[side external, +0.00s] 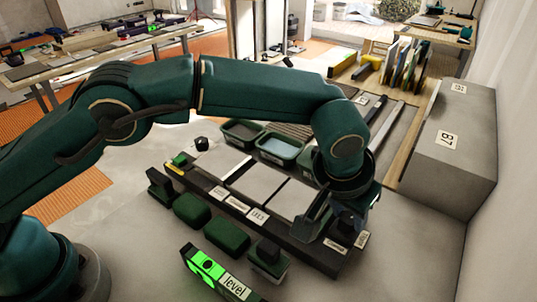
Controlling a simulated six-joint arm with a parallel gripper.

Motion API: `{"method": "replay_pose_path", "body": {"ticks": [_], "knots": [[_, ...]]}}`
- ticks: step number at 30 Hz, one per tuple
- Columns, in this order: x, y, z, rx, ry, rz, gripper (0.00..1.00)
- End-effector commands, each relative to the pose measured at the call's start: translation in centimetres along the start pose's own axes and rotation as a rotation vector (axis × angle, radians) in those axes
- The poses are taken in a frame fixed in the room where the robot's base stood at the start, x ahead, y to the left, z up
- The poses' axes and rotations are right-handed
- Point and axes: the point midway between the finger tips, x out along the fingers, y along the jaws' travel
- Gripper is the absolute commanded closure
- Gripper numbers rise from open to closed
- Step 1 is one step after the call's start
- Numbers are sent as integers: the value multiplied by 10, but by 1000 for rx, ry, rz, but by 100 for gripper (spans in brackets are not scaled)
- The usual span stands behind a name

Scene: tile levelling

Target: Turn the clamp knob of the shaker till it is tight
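My gripper (345,200) points down at the right end of a dark tray (285,243) that holds a row of grey tiles (262,185). My wrist covers most of the gripper. A dark blue-grey part shows just below the gripper and may belong to the shaker, but I cannot make out its shape. I cannot pick out the clamp knob, nor tell whether my fingers touch it or are open or shut. A dark angled plate (313,215) stands just left of the gripper, at the tray's right end.
A level with a bright green display (208,266) lies in front. Green blocks (191,208) and a handled tool (267,255) sit before the tray. Green tubs (280,146) stand behind it. A big grey block marked B7 (448,137) stands at the right by the wall.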

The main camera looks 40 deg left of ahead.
Motion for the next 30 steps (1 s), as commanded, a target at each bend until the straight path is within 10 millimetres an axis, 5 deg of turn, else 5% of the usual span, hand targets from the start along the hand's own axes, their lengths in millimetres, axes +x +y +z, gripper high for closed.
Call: {"method": "replay_pose_path", "body": {"ticks": [14, 30], "knots": [[0, -2, 0, 122, -3, 49, 100], [0, -5, -2, 566, -3, 238, 100]]}}
